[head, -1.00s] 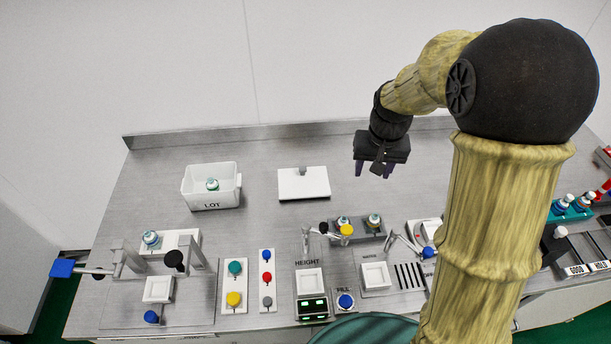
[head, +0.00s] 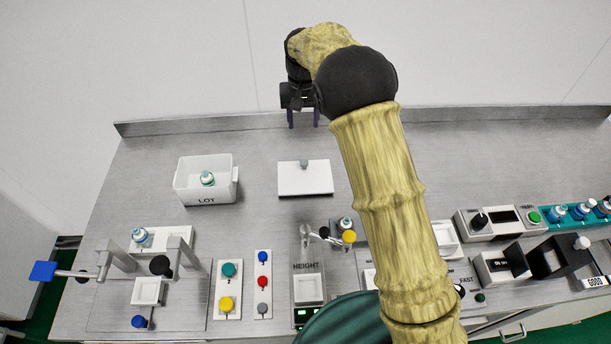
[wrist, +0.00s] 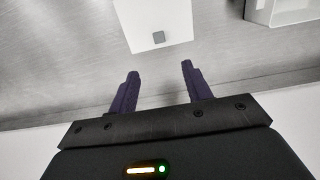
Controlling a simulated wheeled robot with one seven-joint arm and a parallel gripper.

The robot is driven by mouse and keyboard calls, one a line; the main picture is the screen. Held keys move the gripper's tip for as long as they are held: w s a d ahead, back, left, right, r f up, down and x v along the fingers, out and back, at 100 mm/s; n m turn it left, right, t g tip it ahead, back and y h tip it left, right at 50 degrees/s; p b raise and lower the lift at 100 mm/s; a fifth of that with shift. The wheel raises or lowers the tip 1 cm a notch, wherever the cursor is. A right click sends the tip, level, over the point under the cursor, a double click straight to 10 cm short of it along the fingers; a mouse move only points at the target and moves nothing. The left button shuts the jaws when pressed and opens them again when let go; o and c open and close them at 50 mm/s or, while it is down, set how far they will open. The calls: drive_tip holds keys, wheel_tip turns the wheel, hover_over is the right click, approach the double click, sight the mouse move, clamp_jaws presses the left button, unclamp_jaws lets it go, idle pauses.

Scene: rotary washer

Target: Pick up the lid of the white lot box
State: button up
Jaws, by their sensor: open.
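The white lot box (head: 205,185), marked LOT, stands open on the left of the steel bench with a small bottle inside. Its lid appears to be the flat white plate (head: 305,180) with a small grey knob (head: 303,163), lying on the bench to the right of the box. The plate also shows at the top of the wrist view (wrist: 150,25). My gripper (head: 303,118) is open and empty, above the back edge of the bench, beyond the plate. In the wrist view, the two purple fingers (wrist: 160,88) are spread apart, pointing toward the plate without touching it.
The raised rear edge (head: 220,124) of the bench lies by my gripper, with the wall behind. Button panels (head: 228,285), a height station (head: 308,285) and other devices fill the front. The bench around the plate is clear. My arm hides part of the right-hand stations.

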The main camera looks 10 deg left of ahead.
drive_tip(key=shift+f, duration=0.1)
drive_tip(key=p, duration=0.3)
hover_over(304, 163)
drive_tip(key=f, duration=1.1)
drive_tip(key=shift+w+a+f, duration=0.15)
drive_tip(key=shift+w+f, duration=0.05)
drive_tip(key=shift+w, duration=0.15)
drive_tip(key=shift+w+f, duration=0.1)
drive_tip(key=shift+f, duration=0.2)
drive_tip(key=shift+s+f+p, duration=0.2)
drive_tip(key=shift+f+p, duration=0.1)
drive_tip(key=shift+p, duration=0.1)
drive_tip(key=shift+s+f+p, duration=0.2)
drive_tip(key=shift+f+p, duration=0.85)
drive_tip(key=shift+f, duration=1.3)
